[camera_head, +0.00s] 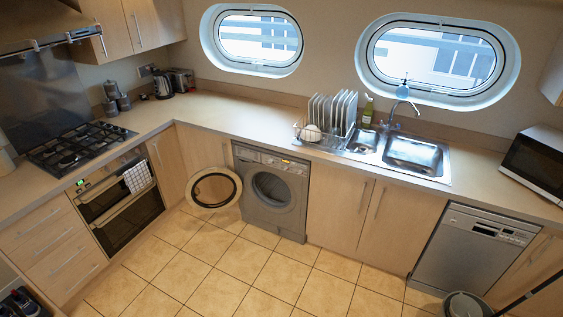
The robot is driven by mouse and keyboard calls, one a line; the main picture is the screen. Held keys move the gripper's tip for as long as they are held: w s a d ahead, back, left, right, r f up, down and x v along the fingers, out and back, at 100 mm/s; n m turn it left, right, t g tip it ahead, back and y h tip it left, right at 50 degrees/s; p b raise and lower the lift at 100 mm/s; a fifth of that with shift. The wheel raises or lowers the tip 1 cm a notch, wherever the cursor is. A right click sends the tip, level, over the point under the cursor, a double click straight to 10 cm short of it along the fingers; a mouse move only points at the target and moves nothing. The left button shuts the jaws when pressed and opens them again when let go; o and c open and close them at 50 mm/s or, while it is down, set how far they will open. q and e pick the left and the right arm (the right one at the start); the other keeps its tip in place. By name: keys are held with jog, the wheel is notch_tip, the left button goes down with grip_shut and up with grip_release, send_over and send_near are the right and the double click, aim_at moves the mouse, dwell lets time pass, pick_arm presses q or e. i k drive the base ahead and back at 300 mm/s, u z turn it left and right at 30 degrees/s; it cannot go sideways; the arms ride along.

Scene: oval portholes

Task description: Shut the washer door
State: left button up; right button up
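The washer (271,192) is a grey front loader under the counter, in the middle of the head view. Its round door (236,184) stands wide open, swung out to the left on the hinge side, with its dark glass ring over the cabinet front and floor. The round drum opening (272,190) is uncovered and looks dark inside.
The tiled floor (245,270) before the washer is clear. An oven (122,200) is at the left, a dishwasher (472,248) at the right.

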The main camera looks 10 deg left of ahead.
aim_at(191, 191)
jog(key=i, duration=1.55)
jog(key=u, duration=0.35)
